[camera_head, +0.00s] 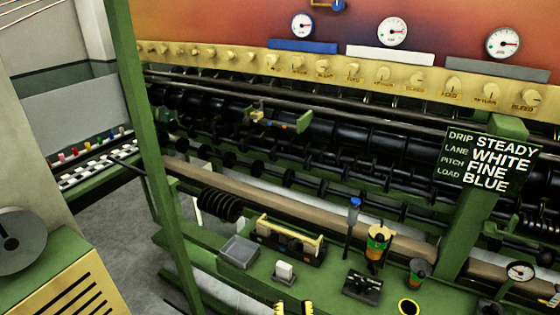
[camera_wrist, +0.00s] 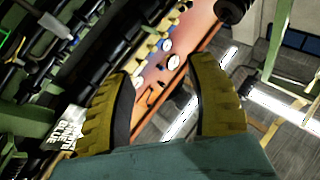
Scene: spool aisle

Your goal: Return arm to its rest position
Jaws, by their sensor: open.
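My gripper (camera_wrist: 163,75) shows in the wrist view as two ridged yellow fingers spread apart, with nothing between them. In the head view, two yellow ridged tips that look like my gripper's fingers (camera_head: 294,308) just show at the bottom edge; the rest of the arm is out of frame there. The wrist view is strongly tilted and looks past the fingers at the orange panel (camera_wrist: 160,75) with round gauges.
A green post (camera_head: 150,150) stands left. A sign (camera_head: 488,162) reads STEADY, WHITE, FINE, BLUE. Grey floor lies left.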

